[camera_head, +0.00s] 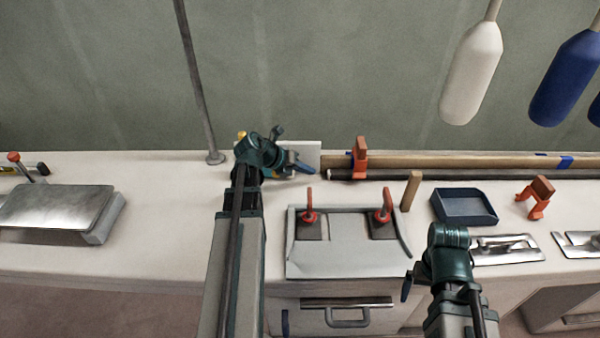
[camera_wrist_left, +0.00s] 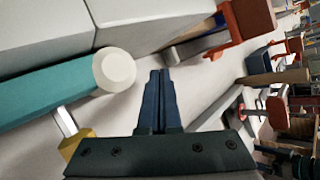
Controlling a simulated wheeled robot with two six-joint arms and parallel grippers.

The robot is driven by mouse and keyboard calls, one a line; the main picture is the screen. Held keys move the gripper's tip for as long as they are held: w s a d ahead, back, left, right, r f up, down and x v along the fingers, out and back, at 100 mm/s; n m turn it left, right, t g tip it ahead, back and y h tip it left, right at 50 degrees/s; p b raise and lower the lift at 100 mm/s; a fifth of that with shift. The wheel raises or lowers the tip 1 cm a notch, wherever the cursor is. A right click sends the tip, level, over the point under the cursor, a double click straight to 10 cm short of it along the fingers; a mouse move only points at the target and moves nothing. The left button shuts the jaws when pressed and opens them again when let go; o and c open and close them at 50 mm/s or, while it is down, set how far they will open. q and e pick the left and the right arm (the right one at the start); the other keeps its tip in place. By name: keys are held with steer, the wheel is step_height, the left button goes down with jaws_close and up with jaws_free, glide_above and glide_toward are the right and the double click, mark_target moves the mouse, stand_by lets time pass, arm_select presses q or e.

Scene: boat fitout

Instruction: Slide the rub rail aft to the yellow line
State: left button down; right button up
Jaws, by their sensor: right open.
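A long tan rail (camera_head: 460,161) runs along the back of the bench, with a dark strip (camera_head: 450,174) along its front; I cannot tell which is the rub rail. Blue tape marks the tan rail near the right. An orange clamp (camera_head: 360,158) stands over the rail near its left end; it also shows in the left wrist view (camera_wrist_left: 240,25). My left gripper (camera_head: 309,170) is just left of the rail's end, apart from it; its fingers (camera_wrist_left: 160,100) look shut and empty. My right gripper (camera_head: 407,288) is open, low in front of the bench. I cannot make out a yellow line.
A white block (camera_head: 306,153) stands behind my left gripper. A grey tray with red-handled clamps (camera_head: 345,262), a wooden peg (camera_head: 411,190), a blue tray (camera_head: 464,206) and a loose orange clamp (camera_head: 539,197) lie in front of the rail. The left wrist view shows a teal cylinder (camera_wrist_left: 50,95) close by.

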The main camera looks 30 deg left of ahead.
mark_target(336, 173)
arm_select(q)
steer(key=shift+b+x, duration=0.9)
steer(key=shift+x, duration=0.9)
steer(key=shift+w+d, duration=0.25)
steer(key=shift+d, duration=0.15)
steer(key=shift+w+d, duration=0.15)
steer(key=shift+d, duration=0.1)
steer(key=shift+w+d, duration=0.5)
steer(key=shift+d, duration=0.3)
steer(key=shift+w+d, duration=0.45)
steer(key=shift+d, duration=0.3)
steer(key=shift+w+d, duration=0.5)
steer(key=shift+d, duration=0.3)
steer(key=shift+s+a, duration=0.1)
steer(key=shift+a, duration=0.1)
steer(key=shift+s+a, duration=0.25)
steer(key=shift+a, duration=0.1)
steer(key=r+p, duration=0.2)
steer(key=s+r+p, duration=0.1)
steer(key=r+p, duration=0.3)
steer(key=shift+s+a+r, duration=0.1)
steer(key=shift+s+a, duration=0.2)
steer(key=shift+a, duration=0.05)
